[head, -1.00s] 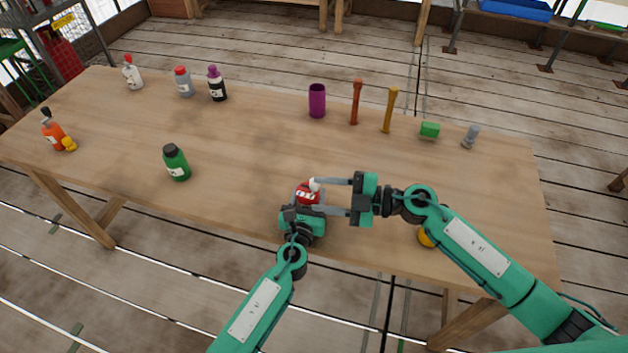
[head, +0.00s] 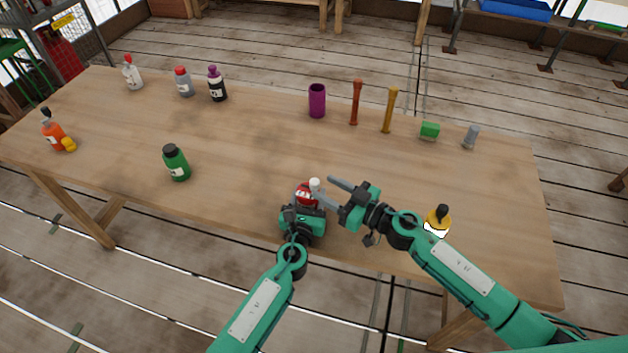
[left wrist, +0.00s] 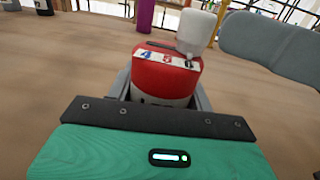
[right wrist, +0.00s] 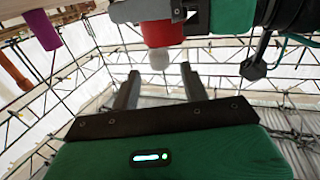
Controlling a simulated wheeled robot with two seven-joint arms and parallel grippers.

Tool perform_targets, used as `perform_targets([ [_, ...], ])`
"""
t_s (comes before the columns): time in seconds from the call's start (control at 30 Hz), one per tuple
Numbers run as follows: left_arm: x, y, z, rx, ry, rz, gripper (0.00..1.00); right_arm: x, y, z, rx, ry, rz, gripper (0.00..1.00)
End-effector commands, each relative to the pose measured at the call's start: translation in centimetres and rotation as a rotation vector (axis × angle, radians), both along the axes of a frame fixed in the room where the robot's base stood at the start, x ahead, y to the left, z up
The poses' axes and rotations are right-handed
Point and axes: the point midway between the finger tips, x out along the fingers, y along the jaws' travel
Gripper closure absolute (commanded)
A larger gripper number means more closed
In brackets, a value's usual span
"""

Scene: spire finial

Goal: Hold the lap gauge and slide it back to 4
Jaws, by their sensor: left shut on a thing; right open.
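The lap gauge (head: 306,196) is a red, upright body near the table's front edge. In the left wrist view its top (left wrist: 165,75) carries a strip reading 4, 5, 6, with a dark slot behind it. The white knob (left wrist: 197,30) stands at the 6 end. My left gripper (head: 302,212) is shut around the red body from the front. My right gripper (head: 326,186) is open and empty, just right of the knob. In the right wrist view the white knob (right wrist: 159,59) shows beyond and between the open fingers (right wrist: 158,84), with no visible contact.
A yellow bottle (head: 437,219) stands by my right forearm. A green bottle (head: 176,163) stands to the left. A purple cup (head: 317,101), red and yellow posts and a green block (head: 429,130) stand along the back. The table (head: 250,140) is clear between.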

Motion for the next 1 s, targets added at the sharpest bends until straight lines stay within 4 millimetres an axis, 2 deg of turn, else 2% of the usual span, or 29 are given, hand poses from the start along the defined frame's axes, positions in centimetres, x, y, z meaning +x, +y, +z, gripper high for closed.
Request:
perform_targets([
  [0.1, 0.0, 0.0, 0.0, 0.000, 0.000, 0.000, 0.74, 1.4, 1.9, 0.1, 0.001, -0.002, 0.000, 0.55],
  [0.3, 0.0, 0.0, 0.0, 0.000, 0.000, 0.000, 0.74, 2.6, 3.5, 0.0, 0.000, -0.002, 0.000, 0.55],
  [0.67, 0.0, 0.0, 0.0, 0.000, 0.000, 0.000, 0.74, 2.9, 3.9, 0.0, -0.001, -0.002, 0.000, 0.55],
  [0.9, 0.0, 0.0, 0.0, 0.000, 0.000, 0.000, 0.74, 2.9, 3.9, 0.0, -0.001, -0.002, 0.000, 1.00],
  [1.0, 0.0, 0.0, 0.0, 0.000, 0.000, 0.000, 0.74, 2.9, 3.9, 0.0, -0.001, -0.002, 0.000, 1.00],
])
